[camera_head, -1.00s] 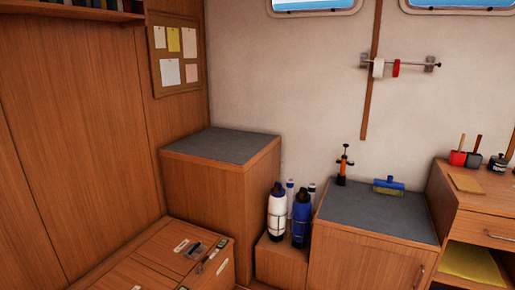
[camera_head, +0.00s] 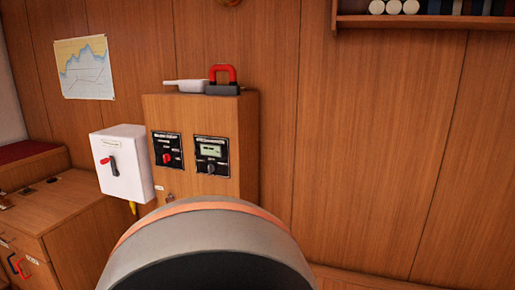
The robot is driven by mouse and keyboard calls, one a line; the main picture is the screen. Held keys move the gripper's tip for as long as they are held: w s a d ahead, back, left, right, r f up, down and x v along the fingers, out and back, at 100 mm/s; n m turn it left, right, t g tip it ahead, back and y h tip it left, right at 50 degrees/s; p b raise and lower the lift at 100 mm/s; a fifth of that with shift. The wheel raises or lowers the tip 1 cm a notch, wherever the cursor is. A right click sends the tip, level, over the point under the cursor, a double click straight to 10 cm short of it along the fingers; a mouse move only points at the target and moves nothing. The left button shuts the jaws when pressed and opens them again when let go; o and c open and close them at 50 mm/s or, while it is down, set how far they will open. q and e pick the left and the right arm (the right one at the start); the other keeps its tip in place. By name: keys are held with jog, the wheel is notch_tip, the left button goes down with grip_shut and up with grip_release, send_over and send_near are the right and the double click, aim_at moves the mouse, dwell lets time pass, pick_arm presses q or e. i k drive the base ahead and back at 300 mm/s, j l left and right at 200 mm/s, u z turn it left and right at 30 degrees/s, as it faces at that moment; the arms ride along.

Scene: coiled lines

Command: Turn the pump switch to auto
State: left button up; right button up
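Two dark control panels sit on the front of a wooden cabinet against the panelled wall. The left panel (camera_head: 167,149) carries a red rotary knob (camera_head: 167,158). The right panel (camera_head: 211,155) has a small greenish display and a dark knob (camera_head: 210,168). Their lettering is too small to read, so I cannot tell which one is the pump switch or what position it is in. Neither of my grippers shows in the view.
A white box (camera_head: 125,181) with a red-tipped lever stands left of the cabinet (camera_head: 227,122). A red-handled object (camera_head: 222,80) and a pale one (camera_head: 184,86) lie on the cabinet top. A low wooden locker (camera_head: 75,215) is at left. The lower middle is blocked close to the camera.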

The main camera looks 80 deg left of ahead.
aim_at(166, 157)
jog(key=u, duration=3.2)
